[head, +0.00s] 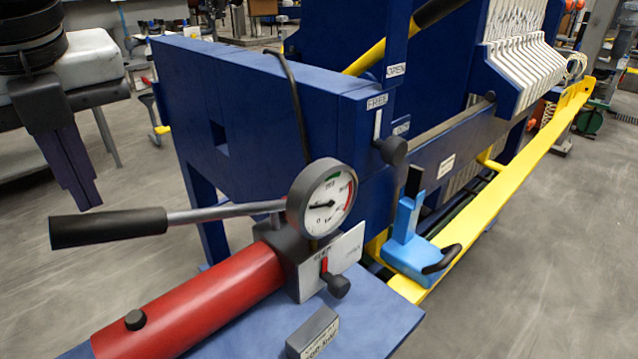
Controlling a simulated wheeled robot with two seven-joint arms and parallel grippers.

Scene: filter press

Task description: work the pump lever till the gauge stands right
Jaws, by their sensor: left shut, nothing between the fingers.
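The pump lever (108,228) has a black grip on a steel rod and lies nearly level, pointing left from the pump head. The round gauge (321,198) has a white face with a green arc at the top and a red arc at the right. Its dark needle seems to point left, below the green; the figures are too small to read surely. The red pump cylinder (190,305) lies below the lever. My left gripper (85,200) hangs at the upper left, shut and empty, above and apart from the lever grip. My right gripper is out of view.
A valve knob (335,284) sits on a plate below the gauge. A labelled grey block (313,333) lies on the blue shelf. A blue tool (408,240) with a black loop stands at right. The blue press frame (260,110) fills the back; a yellow rail (510,190) runs right.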

